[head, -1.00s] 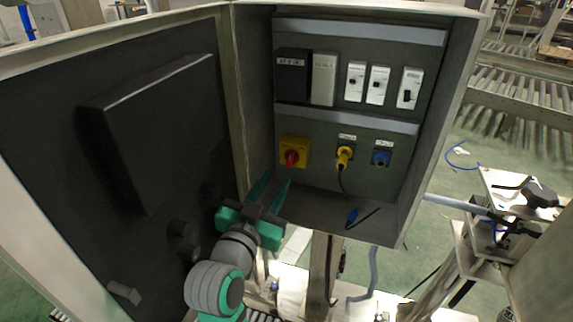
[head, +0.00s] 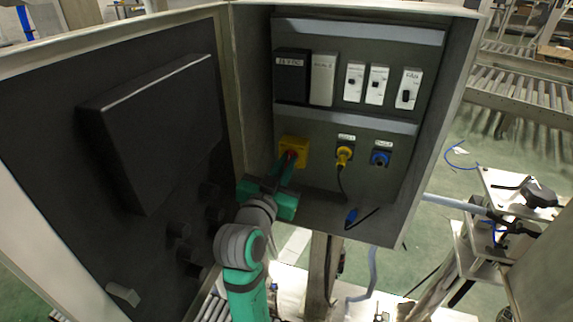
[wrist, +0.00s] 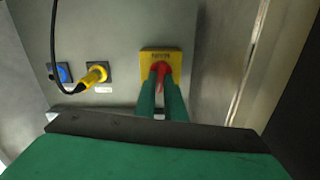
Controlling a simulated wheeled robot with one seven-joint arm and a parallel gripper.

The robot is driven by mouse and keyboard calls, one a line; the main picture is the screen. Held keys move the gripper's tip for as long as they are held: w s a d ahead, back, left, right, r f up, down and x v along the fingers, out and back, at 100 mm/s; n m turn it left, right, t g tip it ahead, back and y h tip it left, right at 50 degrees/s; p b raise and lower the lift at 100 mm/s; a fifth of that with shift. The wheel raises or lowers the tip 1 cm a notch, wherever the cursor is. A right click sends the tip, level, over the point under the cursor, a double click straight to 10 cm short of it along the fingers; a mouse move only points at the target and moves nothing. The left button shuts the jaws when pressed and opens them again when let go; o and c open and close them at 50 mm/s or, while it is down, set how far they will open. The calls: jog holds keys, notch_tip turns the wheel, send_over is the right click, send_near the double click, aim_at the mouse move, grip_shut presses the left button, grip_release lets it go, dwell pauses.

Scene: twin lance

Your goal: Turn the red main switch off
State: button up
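The red main switch (wrist: 161,69) is a red knob on a yellow plate (head: 302,147), low on the left of the cabinet's back panel. In the wrist view the red handle shows between the tips of my two green fingers. My gripper (wrist: 160,88) reaches up to the switch, with one finger on each side of the red handle. The fingers stand close to the handle; whether they press on it cannot be seen. In the head view my fingers partly cover the knob.
A yellow plug (head: 344,155) with a black cable and a blue socket (head: 380,158) sit right of the switch. Several modules (head: 354,82) line the upper row. The open cabinet door (head: 60,130) stands close on the left of my arm.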

grip_shut()
jog(key=n, duration=0.6)
jog(key=shift+a, duration=0.2)
jog(key=shift+f+n, duration=0.1)
jog(key=shift+n, duration=0.8)
jog(key=shift+a+n, duration=0.15)
jog(key=shift+n, duration=1.15)
jog(key=o, duration=0.7)
grip_release()
jog(key=shift+c, duration=0.2)
jog(key=shift+w, duration=0.1)
